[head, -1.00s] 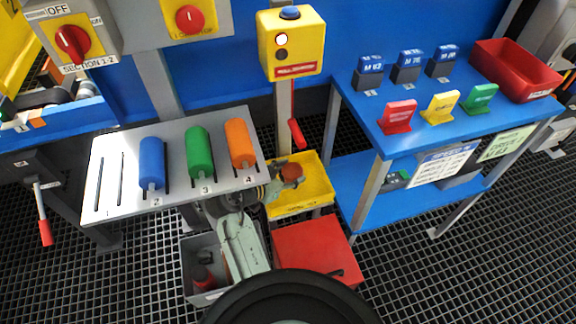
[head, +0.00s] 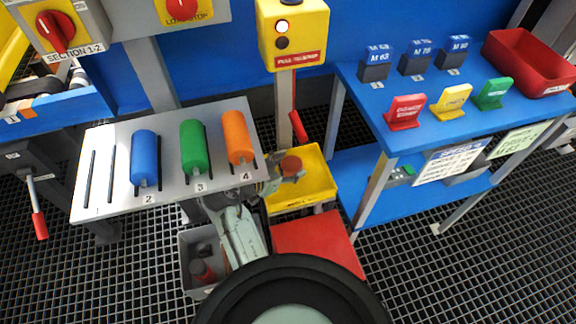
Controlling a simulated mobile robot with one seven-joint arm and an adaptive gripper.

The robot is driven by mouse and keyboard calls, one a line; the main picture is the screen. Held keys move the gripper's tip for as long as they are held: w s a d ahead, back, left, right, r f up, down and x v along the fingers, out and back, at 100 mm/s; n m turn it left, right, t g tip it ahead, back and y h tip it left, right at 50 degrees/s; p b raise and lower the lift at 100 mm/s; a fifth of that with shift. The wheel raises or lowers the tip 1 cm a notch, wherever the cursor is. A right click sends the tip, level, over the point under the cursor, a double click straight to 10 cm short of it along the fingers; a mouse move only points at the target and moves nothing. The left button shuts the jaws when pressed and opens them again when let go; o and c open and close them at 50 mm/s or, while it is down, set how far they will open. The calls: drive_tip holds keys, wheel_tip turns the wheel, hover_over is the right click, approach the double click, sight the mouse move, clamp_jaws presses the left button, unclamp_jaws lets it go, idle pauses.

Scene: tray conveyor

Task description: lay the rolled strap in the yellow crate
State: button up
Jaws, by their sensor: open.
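A small round reddish-brown roll, which looks like the rolled strap (head: 291,165), shows over the far left part of the yellow crate (head: 316,190). My gripper (head: 285,171) reaches in from the left over the crate's left edge, with its fingers around or right beside the roll. The jaws are open. I cannot tell whether the roll touches the fingers or rests on the crate's floor. The rest of the crate's visible floor is bare.
A grey board (head: 115,200) with blue, green and orange handles stands left of my gripper. A post with a yellow button box (head: 293,35) rises behind the crate. A red box (head: 315,240) and grey bin (head: 190,265) stand in front. A blue table (head: 420,150) is right.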

drive_tip(key=v, duration=1.2)
drive_tip(key=shift+b, duration=0.3)
drive_tip(key=shift+a+r, duration=0.1)
drive_tip(key=shift+a, duration=0.05)
